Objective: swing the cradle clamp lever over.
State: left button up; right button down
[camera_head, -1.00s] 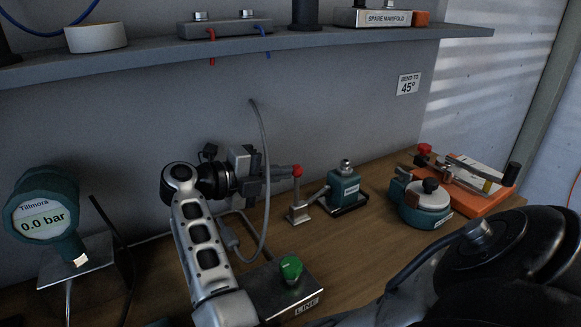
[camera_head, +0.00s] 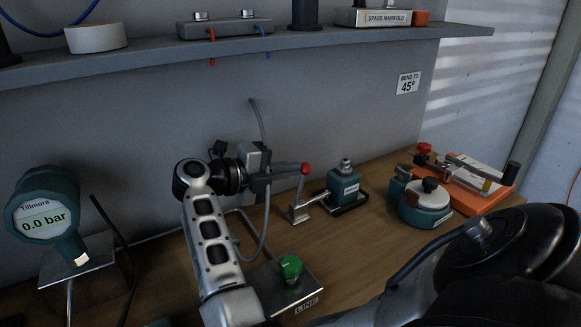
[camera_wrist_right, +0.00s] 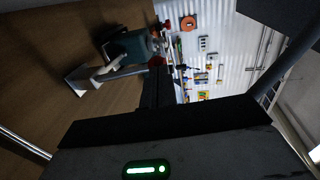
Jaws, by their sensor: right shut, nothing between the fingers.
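The clamp lever is a thin upright with a red knob (camera_head: 306,168). It rises from a silver bracket (camera_head: 298,213) on the bench and leans slightly right. Beside it a teal block (camera_head: 343,188) sits in a dark tray; the block also shows in the right wrist view (camera_wrist_right: 132,46). My right gripper (camera_head: 297,171) is shut and empty, pointing right. Its fingertips are at the left side of the red knob and appear to touch it. The dark fingers (camera_wrist_right: 156,88) also show in the right wrist view. My left gripper is out of view.
A metal LINE box (camera_head: 290,290) with a green knob stands in front, near my right forearm. A gauge (camera_head: 48,215) reading 0.0 bar is at left. A round teal device (camera_head: 420,203) and an orange-based bender (camera_head: 470,185) stand at right. A shelf (camera_head: 150,58) runs above.

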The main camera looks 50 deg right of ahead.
jog(key=a, duration=0.1)
jog(key=a+b, duration=0.1)
jog(key=w+a, duration=0.1)
jog(key=shift+w+a+f, duration=0.1)
jog(key=shift+a+f, duration=0.2)
jog(key=shift+a, duration=0.05)
jog(key=shift+a, duration=0.1)
